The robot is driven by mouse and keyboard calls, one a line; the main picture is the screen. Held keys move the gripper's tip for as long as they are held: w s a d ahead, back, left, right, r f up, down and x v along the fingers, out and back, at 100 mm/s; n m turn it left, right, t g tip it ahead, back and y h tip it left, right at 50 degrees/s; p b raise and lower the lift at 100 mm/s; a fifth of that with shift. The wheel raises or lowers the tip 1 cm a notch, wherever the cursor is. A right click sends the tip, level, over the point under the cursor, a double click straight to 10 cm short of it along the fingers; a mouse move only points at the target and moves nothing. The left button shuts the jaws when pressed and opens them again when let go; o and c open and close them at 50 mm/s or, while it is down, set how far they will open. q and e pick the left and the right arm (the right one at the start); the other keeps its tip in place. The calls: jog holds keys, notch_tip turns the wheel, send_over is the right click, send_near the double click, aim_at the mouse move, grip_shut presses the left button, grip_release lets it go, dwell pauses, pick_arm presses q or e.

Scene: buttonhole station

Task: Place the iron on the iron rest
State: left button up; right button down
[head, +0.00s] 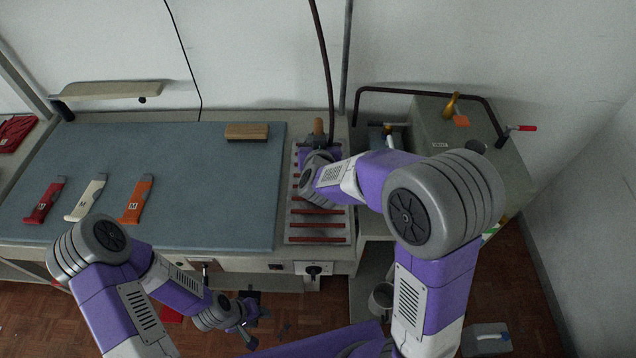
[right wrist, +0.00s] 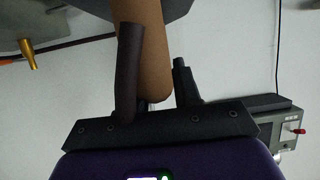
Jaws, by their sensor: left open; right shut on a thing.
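The iron rest (head: 317,231) is a pale metal tray with red strips, set at the right end of the blue ironing board. My right gripper is over its far end, mostly hidden by my own wrist in the head view. In the right wrist view the right gripper (right wrist: 157,75) is shut on the iron's tan handle (right wrist: 143,45). The handle's end (head: 318,126) shows past my wrist in the head view. The iron's sole is hidden, so I cannot tell whether it touches the rest. My left gripper (head: 250,325) is open and empty, low in front of the table.
A dark red hose (head: 325,60) hangs down near the iron. A wooden block (head: 246,132) and red, white and orange-handled tools lie on the blue board (head: 200,180). A grey boiler box (head: 425,125) with a brass valve and a dark rail (head: 430,92) stands right.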

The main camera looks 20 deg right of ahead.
jog(key=shift+a, duration=0.1)
jog(key=shift+h, duration=0.3)
notch_tip(320, 180, down, 5)
jog(key=shift+w+b, duration=0.1)
jog(key=shift+b, duration=1.15)
jog(key=shift+f+b, duration=0.85)
jog(key=shift+f, duration=1.45)
jog(key=c, duration=0.8)
grip_release()
jog(key=shift+s+f, duration=0.2)
jog(key=shift+s+r, duration=0.1)
